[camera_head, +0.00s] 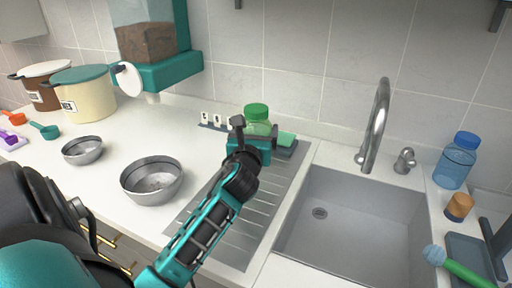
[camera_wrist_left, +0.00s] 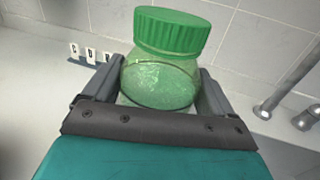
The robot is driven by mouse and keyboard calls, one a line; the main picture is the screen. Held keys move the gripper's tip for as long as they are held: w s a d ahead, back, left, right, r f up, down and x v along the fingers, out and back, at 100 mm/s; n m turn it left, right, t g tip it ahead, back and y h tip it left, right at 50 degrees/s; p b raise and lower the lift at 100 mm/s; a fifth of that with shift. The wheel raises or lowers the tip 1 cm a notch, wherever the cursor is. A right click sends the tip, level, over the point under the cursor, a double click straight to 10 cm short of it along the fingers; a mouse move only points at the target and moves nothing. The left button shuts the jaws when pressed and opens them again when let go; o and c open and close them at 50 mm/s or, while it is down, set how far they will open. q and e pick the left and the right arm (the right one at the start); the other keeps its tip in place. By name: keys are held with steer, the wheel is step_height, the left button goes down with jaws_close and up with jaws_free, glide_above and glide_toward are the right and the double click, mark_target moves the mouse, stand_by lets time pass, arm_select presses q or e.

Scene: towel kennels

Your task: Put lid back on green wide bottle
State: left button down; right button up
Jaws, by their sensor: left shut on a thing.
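The green wide bottle (camera_head: 258,127) stands at the back of the counter, on or by the ribbed drainboard left of the sink. It is see-through green and fills the middle of the left wrist view (camera_wrist_left: 160,84). A ribbed green lid (camera_head: 257,110) sits over its mouth; it also shows in the left wrist view (camera_wrist_left: 172,31). Whether the lid is fully seated I cannot tell. My left gripper (camera_head: 262,134) is shut on the bottle's body, one finger on each side, below the lid. The bottle's base is hidden behind the gripper. My right gripper is not in view.
A sponge (camera_head: 286,139) lies close right of my left gripper. The sink (camera_head: 340,225) and tap (camera_head: 376,125) are to the right. A blue bottle (camera_head: 456,162) stands right of the sink. Two metal bowls (camera_head: 152,182) and lidded pots (camera_head: 84,96) are left.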

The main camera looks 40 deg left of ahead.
arm_select(q)
steer(key=shift+f+b, duration=0.85)
steer(key=shift+f, duration=1.25)
steer(key=shift+f, duration=0.2)
jaws_free()
steer(key=shift+r, duration=0.15)
steer(key=shift+s+d, duration=0.15)
steer(key=v, duration=1.1)
steer(key=shift+s+d, duration=0.1)
steer(key=shift+s, duration=0.2)
